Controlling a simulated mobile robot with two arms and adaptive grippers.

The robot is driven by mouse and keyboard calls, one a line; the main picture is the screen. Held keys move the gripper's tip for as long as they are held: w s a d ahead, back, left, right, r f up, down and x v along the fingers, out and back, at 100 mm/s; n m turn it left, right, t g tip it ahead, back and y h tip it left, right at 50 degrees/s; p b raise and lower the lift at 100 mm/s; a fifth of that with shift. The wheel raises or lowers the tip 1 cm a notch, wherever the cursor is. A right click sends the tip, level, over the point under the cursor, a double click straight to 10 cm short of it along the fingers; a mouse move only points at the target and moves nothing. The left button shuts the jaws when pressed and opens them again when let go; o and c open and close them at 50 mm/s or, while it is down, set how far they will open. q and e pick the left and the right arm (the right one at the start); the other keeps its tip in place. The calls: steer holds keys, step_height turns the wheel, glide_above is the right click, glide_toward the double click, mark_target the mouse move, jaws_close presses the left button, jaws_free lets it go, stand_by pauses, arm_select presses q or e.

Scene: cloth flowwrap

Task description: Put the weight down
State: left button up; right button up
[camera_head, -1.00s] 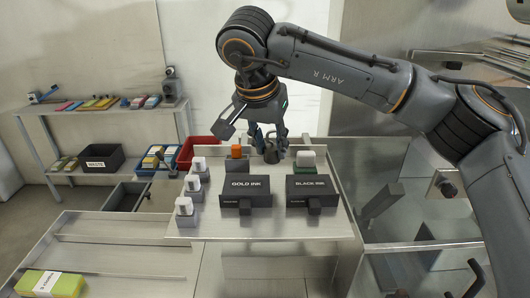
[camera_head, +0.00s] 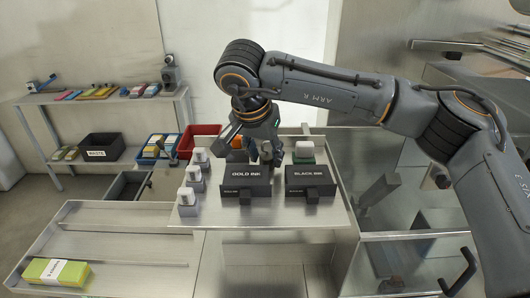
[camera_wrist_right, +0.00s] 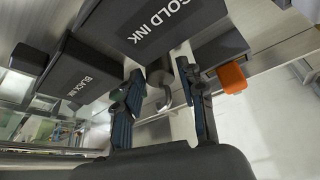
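The weight (camera_wrist_right: 160,74) is a dark grey cylinder with a curved hook. In the right wrist view it sits between the two fingers of my right gripper (camera_wrist_right: 162,85), with a narrow gap showing on each side. In the head view my right gripper (camera_head: 265,152) points down behind the black GOLD INK box (camera_head: 246,177), and its fingers and this box partly hide the weight. The right gripper looks open around the weight. Whether the weight's base touches the table cannot be seen clearly. My left gripper is not in view.
A BLACK INK box (camera_head: 310,175) stands right of the GOLD INK box. A white-topped green block (camera_head: 304,152) is behind it. An orange block (camera_wrist_right: 232,78) is close by the gripper. The table front (camera_head: 270,217) is clear.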

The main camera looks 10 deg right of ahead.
steer(key=shift+r, duration=0.1)
steer(key=shift+r, duration=0.2)
steer(key=b+v, duration=0.3)
steer(key=v, duration=0.8)
steer(key=shift+r+b, duration=0.35)
steer(key=shift+r, duration=0.05)
steer(key=shift+s, duration=0.1)
